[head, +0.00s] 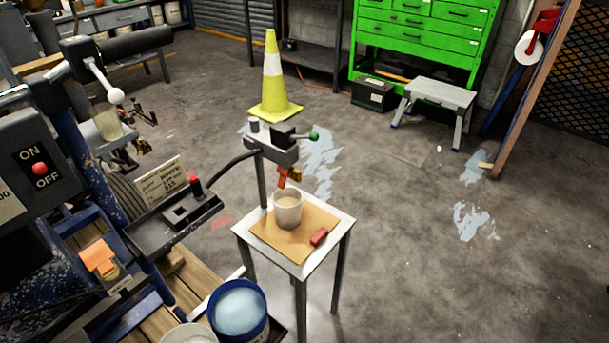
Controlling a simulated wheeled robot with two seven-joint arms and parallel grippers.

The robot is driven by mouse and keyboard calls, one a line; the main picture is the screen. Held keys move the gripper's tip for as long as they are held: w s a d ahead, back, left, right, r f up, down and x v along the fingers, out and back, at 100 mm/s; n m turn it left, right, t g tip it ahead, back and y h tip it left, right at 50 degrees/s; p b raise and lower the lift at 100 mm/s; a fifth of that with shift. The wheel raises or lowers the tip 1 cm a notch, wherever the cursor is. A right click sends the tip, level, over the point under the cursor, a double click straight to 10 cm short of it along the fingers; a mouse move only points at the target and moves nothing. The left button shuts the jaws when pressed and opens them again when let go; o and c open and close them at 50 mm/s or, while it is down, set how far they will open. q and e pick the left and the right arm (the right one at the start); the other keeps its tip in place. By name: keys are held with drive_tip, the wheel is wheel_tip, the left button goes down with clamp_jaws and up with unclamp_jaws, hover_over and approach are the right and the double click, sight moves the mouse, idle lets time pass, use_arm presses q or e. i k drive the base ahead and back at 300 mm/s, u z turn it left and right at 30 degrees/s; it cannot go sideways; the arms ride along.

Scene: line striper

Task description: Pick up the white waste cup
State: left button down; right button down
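The white waste cup (288,212) stands upright on a brown cardboard sheet (266,233) on a small square white-topped table (302,268). Its inside looks light beige, but I cannot tell what it holds. A spray head with an orange tip (284,177) hangs just above the cup, on a bracket with a green knob (314,135). A small red block (319,237) lies to the right of the cup on the cardboard. Neither of my grippers shows in the head view.
The line striper fills the left, with an ON/OFF switch box (38,168) and a control tray (178,216). A blue paint bucket (239,311) stands at lower left. A yellow cone (273,85) stands behind the table. The floor to the right is open.

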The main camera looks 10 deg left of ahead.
sight(287, 203)
drive_tip(key=k, duration=0.5)
drive_tip(key=z, duration=0.95)
drive_tip(key=i, duration=0.75)
drive_tip(key=u, duration=2.4)
drive_tip(key=i, duration=0.5)
drive_tip(key=u, duration=0.05)
